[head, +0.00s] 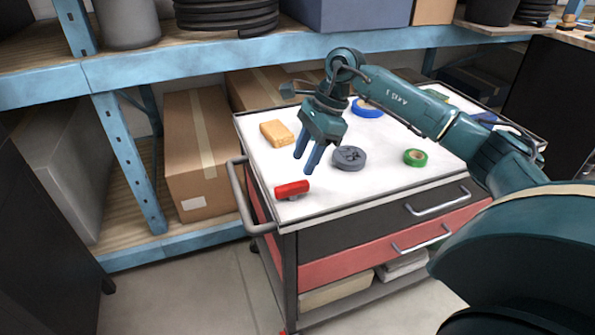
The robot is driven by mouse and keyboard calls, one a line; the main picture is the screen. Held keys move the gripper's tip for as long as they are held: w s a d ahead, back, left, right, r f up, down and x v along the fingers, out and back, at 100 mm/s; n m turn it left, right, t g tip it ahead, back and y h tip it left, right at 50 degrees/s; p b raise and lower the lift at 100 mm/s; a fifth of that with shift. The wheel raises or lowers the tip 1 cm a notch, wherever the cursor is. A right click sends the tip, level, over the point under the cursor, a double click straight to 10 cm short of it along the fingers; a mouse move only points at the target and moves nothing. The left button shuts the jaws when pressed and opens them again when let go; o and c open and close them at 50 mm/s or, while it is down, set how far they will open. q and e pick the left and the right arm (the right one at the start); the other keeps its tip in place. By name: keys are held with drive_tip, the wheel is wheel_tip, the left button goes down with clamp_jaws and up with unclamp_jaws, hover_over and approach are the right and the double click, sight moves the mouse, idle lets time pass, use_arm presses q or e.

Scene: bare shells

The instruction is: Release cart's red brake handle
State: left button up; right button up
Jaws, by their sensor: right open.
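The cart (235,132) has a white top, dark and red drawers and a grey push bar on its left side. The red brake handle (292,188) is a short red bar near the front left corner of the cart's top, with a small grey piece under it. My right gripper (307,163) is open and empty, fingers pointing down, just above and behind the red handle in the picture. It appears apart from the handle. My left gripper is not in view.
On the cart top are an orange block (277,133), a grey round coil (349,158), a green tape roll (415,157) and a blue ring (367,108). A blue shelf rack (200,62) with cardboard boxes (198,150) stands behind. Floor at front left is clear.

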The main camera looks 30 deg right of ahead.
drive_tip(key=v, duration=0.6)
drive_tip(key=shift+p, duration=0.3)
drive_tip(key=shift+s+d, duration=0.1)
